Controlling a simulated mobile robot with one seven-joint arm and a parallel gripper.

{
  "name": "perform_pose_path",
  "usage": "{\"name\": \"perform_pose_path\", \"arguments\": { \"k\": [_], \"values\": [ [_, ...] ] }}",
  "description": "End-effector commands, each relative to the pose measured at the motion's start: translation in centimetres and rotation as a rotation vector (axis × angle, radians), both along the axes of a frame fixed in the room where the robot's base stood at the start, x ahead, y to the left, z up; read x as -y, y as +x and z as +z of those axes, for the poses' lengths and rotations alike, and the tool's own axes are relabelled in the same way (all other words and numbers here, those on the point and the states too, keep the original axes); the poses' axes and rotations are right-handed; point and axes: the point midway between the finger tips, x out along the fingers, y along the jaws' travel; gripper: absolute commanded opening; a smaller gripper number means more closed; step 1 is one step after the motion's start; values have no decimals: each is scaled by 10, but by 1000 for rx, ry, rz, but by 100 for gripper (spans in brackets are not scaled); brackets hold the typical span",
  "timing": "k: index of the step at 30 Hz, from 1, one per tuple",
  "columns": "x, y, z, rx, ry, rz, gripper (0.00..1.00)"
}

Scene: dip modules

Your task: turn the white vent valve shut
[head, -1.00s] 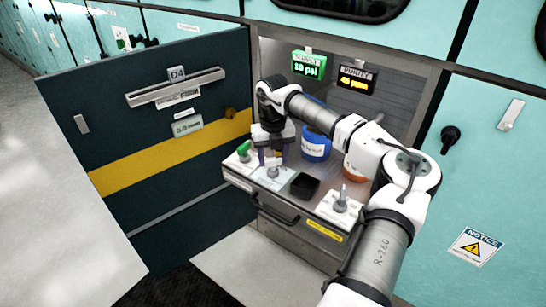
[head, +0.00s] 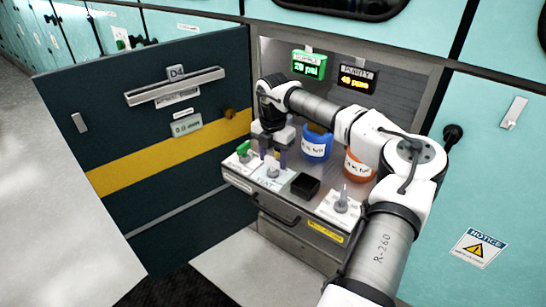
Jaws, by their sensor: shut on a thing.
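Three valves stand along the front of the shelf in the open bay. My gripper (head: 273,155) points down over the middle one, which I take for the white vent valve (head: 272,171), on a pale plate. Its dark fingers are shut on the valve's handle, which they partly hide. A green-handled valve (head: 243,150) is just left of the gripper. Another valve (head: 342,199) with an upright grey handle stands to the right on a white plate.
A black open box (head: 305,186) sits right of the gripped valve. A blue container (head: 316,146) and an orange one (head: 358,165) stand behind. The green supply display (head: 308,65) reads 20 psi; the purity display (head: 357,79) reads about 40 ppm. The dark door (head: 150,150) stands open at left.

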Motion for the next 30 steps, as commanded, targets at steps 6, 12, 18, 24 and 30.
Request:
{"name": "perform_pose_path", "arguments": {
  "k": [6,12,18,24,30],
  "values": [
    [0,1,1,4,-1,-58,28],
    [0,1,1,4,-1,-75,28],
    [0,1,1,5,0,-76,28],
    [0,1,1,4,0,-75,63],
    [0,1,1,2,0,-74,73]
  ]
}}
